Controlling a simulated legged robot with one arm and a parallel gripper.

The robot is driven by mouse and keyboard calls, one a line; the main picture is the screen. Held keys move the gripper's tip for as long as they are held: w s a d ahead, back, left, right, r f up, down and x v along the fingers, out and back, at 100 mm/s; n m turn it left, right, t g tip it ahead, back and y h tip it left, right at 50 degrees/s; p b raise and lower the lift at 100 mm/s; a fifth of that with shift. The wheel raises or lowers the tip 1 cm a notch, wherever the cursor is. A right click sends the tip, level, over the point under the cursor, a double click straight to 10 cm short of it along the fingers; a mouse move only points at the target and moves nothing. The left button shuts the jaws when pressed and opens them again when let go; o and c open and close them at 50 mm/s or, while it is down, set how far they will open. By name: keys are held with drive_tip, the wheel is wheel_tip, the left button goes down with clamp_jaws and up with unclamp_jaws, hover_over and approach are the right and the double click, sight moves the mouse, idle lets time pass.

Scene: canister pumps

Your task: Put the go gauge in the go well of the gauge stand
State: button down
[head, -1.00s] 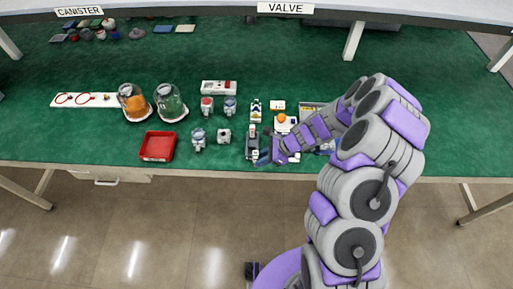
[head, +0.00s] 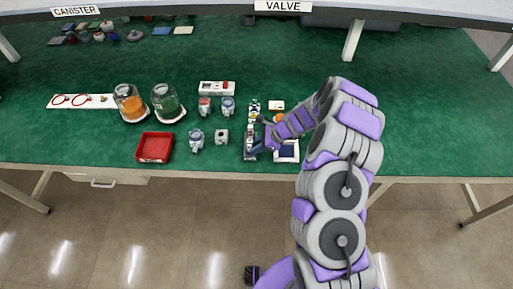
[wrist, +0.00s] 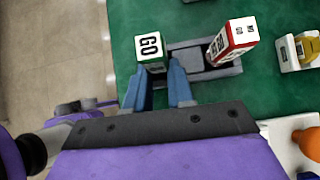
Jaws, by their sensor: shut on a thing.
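The go gauge (wrist: 150,48), a white block with a green edge and "GO" on its face, is between my fingertips in the wrist view. My gripper (wrist: 158,75) is shut on it. The dark grey gauge stand (wrist: 187,58) lies under and to the right of the gauge; its left end is hidden by the gauge and fingers. I cannot tell whether the gauge is in the go well or above it. A white and red gauge (wrist: 233,40) stands tilted in the picture at the stand's right end. In the head view my gripper (head: 258,149) is at the stand (head: 250,142).
A yellow part on a white block (wrist: 300,50) and an orange knob (wrist: 309,144) are at the right in the wrist view. In the head view, a red tray (head: 155,147), small pumps (head: 196,140) and two glass canisters (head: 167,102) stand to the left. The bench edge is close.

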drive_tip(key=shift+s+f, duration=0.15)
drive_tip(key=shift+f, duration=0.25)
